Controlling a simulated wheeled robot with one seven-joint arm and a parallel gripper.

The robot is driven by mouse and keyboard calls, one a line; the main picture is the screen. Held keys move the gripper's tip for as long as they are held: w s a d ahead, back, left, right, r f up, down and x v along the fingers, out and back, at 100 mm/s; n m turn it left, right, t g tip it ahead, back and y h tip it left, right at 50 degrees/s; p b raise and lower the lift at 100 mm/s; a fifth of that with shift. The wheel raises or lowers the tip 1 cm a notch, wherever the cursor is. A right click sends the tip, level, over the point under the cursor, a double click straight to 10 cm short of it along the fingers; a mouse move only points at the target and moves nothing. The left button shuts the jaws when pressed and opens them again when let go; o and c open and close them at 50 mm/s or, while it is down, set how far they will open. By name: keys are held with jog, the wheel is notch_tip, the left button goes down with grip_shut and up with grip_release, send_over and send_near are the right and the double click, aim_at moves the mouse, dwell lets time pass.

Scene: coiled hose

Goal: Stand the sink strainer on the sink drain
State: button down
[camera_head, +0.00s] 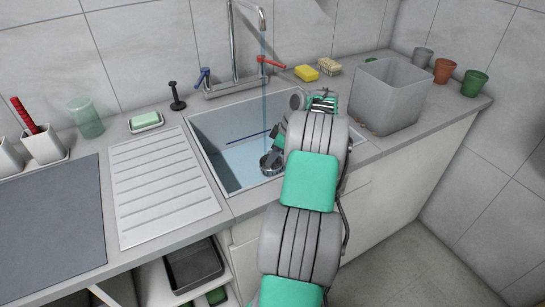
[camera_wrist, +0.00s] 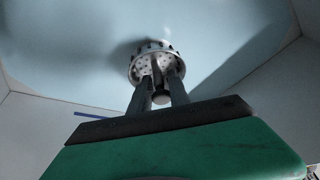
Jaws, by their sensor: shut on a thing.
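The sink strainer (camera_head: 271,162), a perforated metal basket, is inside the sink (camera_head: 238,158), near its front side. My gripper (camera_head: 279,140) reaches down into the basin and is shut on the strainer. In the wrist view, the two fingers (camera_wrist: 159,82) close on the post of the strainer (camera_wrist: 152,52), with the perforated basket beyond them. A dark shadow lies beside the basket on the pale blue sink floor. I cannot tell whether the strainer touches the floor. The sink drain is not visible in either view.
A thin stream of water falls from the faucet (camera_head: 234,45) into the sink, behind my gripper. A grey bin (camera_head: 388,95) stands on the counter to the right.

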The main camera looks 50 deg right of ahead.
jog(key=shift+f+b, duration=0.35)
jog(key=shift+f, duration=0.05)
jog(key=c, duration=1.6)
grip_release()
jog(key=shift+o, duration=0.2)
jog(key=shift+r, duration=0.1)
jog(key=shift+r+p, duration=1.35)
jog(key=shift+r, duration=0.1)
jog(key=o, duration=0.6)
jog(key=shift+c, duration=0.2)
jog(key=shift+r+p, duration=2.5)
jog(key=shift+r, duration=0.5)
